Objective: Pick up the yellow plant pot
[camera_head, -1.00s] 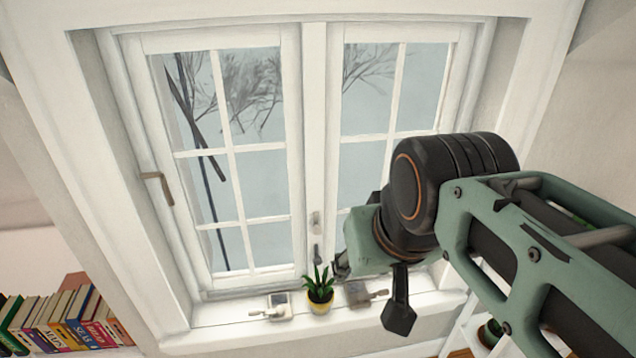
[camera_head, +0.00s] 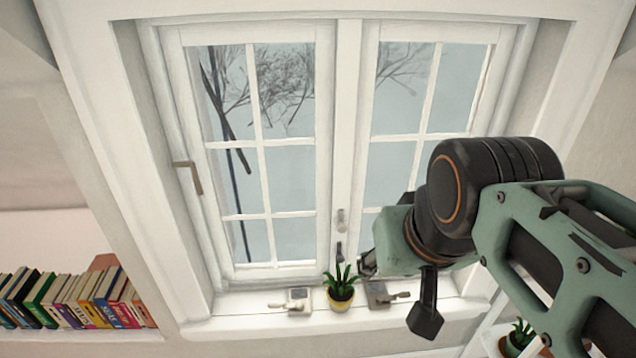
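The yellow plant pot (camera_head: 341,304) stands upright on the white window sill, with a green spiky plant (camera_head: 341,281) in it. My arm reaches in from the right, and its dark and green wrist is right of the pot and higher in the picture. My gripper (camera_head: 367,263) shows only in small part at the left end of the wrist, close to the plant's upper right. Its fingers are mostly hidden, so I cannot tell whether it is open or shut, or whether it touches the leaves.
On the sill (camera_head: 240,309), a small grey-and-white object with a handle (camera_head: 292,300) lies left of the pot, and a brownish one (camera_head: 385,294) lies right of it. The window (camera_head: 342,140) stands behind. Books (camera_head: 75,300) fill a shelf at lower left. Another potted plant (camera_head: 519,338) is at lower right.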

